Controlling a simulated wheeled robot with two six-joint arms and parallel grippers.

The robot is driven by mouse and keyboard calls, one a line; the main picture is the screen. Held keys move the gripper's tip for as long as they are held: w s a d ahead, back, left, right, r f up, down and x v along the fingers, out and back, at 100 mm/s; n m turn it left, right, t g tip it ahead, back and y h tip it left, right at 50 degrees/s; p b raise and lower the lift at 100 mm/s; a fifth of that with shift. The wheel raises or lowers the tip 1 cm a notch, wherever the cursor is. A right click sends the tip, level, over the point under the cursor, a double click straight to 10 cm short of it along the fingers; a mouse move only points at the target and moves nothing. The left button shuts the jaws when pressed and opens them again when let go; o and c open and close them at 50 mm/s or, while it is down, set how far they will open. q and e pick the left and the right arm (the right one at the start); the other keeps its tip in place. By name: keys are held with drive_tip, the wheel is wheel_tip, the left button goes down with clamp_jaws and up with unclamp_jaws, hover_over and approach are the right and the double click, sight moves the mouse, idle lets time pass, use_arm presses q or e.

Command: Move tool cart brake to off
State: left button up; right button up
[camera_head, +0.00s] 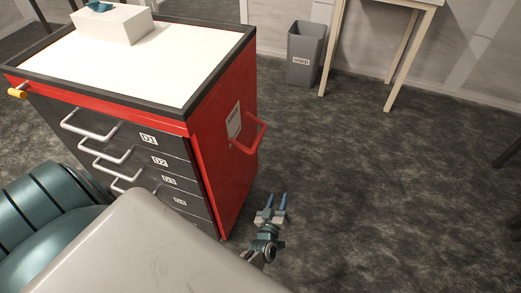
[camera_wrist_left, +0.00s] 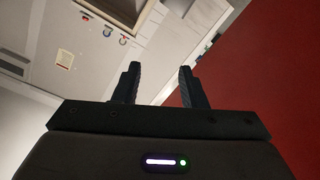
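The red tool cart (camera_head: 224,145) with dark drawers and a white top stands at the left of the head view. A yellow-tipped part (camera_head: 17,93) sticks out at its upper left front corner; I cannot tell whether it is the brake. My left gripper (camera_head: 278,198) is low, just right of the cart's lower right side, with its fingers apart and empty. In the left wrist view, the open fingers (camera_wrist_left: 160,88) have nothing between them, and a red surface (camera_wrist_left: 290,90) fills the right. The cart's wheels are hidden. My right gripper is not in view.
A red side handle (camera_head: 252,135) juts from the cart above my left gripper. A white box (camera_head: 112,25) sits on the cart top. A grey bin (camera_head: 303,55) and a wooden-legged table (camera_head: 404,48) stand at the back.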

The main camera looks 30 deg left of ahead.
use_arm(q)
wheel_tip(320, 180, up, 6)
drive_tip(key=w+a+n+t+y+b, duration=0.1)
drive_tip(key=w+a+n+y+b, duration=0.1)
drive_tip(key=w+n+y+b, duration=0.3)
drive_tip(key=n+g+y+b, duration=0.2)
drive_tip(key=n+g+y, duration=0.3)
drive_tip(key=n+y, duration=0.4)
approach(259, 138)
drive_tip(key=shift+n+t+h, duration=0.3)
drive_tip(key=shift+h, duration=0.1)
drive_tip(key=x, duration=0.6)
drive_tip(key=p+x, duration=0.1)
drive_tip(key=x, duration=0.2)
drive_tip(key=shift+w+a+f, duration=0.2)
drive_tip(key=shift+w+a, duration=0.05)
drive_tip(key=shift+a, duration=0.25)
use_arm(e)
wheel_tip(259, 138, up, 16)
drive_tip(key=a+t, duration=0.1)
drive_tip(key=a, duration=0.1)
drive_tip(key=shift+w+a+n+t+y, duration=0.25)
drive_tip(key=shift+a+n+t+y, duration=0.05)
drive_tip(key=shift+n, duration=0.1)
use_arm(q)
clamp_jaws()
